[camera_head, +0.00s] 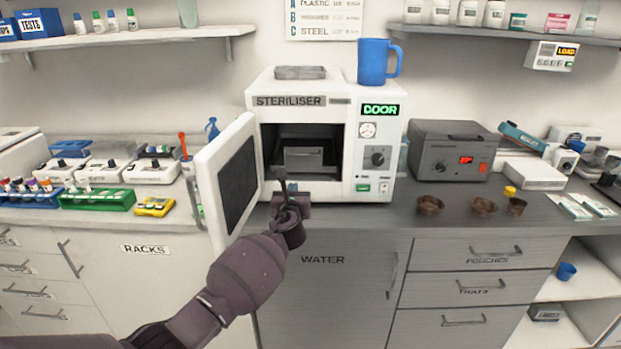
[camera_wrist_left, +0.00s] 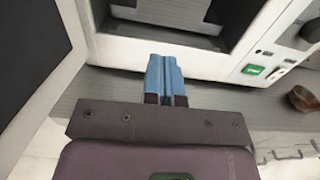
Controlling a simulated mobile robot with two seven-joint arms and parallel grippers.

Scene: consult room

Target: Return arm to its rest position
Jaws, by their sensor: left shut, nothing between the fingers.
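My left arm comes in from the lower left of the head view. Its gripper (camera_head: 281,178) is in front of the steriliser's open chamber, above the counter's front edge. In the left wrist view the gripper's blue-faced fingers (camera_wrist_left: 166,78) are together with nothing between them. The white steriliser (camera_head: 375,120) stands on the counter with its door (camera_head: 228,180) swung open to the left. A grey metal box (camera_head: 303,156) is inside the chamber. My right gripper is in neither view.
A blue mug (camera_head: 377,62) and a grey tray (camera_head: 300,72) are on top of the steriliser. A grey unit (camera_head: 445,152) stands to its right, with brown bowls (camera_head: 430,205) in front. Tube racks (camera_head: 97,199) are at left. The floor is out of view.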

